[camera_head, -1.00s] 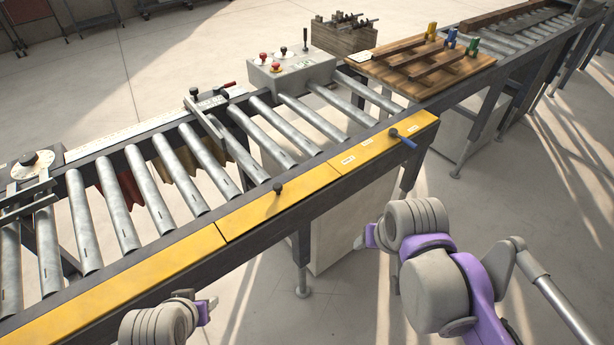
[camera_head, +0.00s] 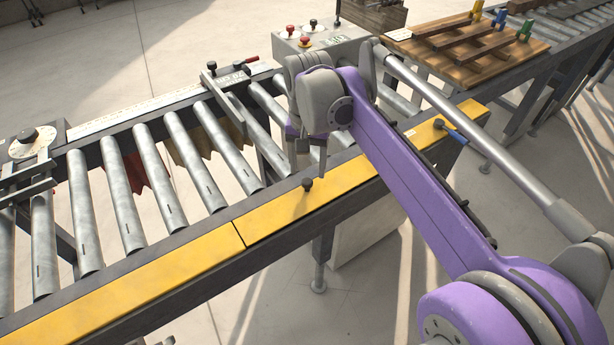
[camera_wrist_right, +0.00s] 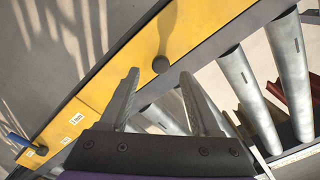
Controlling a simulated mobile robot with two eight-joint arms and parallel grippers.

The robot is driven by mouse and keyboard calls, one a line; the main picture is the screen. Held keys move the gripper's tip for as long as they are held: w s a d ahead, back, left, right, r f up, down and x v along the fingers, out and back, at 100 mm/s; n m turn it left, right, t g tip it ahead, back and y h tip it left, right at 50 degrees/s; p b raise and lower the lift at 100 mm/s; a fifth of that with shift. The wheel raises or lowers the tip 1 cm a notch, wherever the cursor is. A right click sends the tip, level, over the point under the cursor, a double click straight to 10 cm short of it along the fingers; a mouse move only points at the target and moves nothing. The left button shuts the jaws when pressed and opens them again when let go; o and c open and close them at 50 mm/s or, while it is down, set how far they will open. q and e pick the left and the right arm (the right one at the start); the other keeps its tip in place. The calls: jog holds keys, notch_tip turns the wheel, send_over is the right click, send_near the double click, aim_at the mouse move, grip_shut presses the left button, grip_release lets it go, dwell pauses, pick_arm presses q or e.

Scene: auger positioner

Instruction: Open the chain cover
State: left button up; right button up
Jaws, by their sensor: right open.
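The chain cover is a long yellow panel (camera_head: 285,210) lying flat along the near edge of the roller conveyor. A small dark knob (camera_head: 307,184) stands up from it. My right gripper (camera_head: 312,160) is above the cover beside this knob, pointing down and empty. In the right wrist view its two fingers (camera_wrist_right: 158,78) are apart, and the knob (camera_wrist_right: 161,64) shows just beyond the gap between their tips. I cannot tell the exact height between tips and knob. The yellow cover (camera_wrist_right: 120,60) also runs diagonally through that view. My left gripper is out of view.
A blue-handled lever (camera_head: 452,132) sits toward the cover's right end. Metal rollers (camera_head: 190,165) lie behind the cover. A grey control box (camera_head: 312,45) with red and black buttons and a wooden pallet (camera_head: 475,75) stand beyond. The floor in front is clear.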

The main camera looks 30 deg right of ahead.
aim_at(307, 181)
jog(key=shift+f, duration=1.95)
grip_shut()
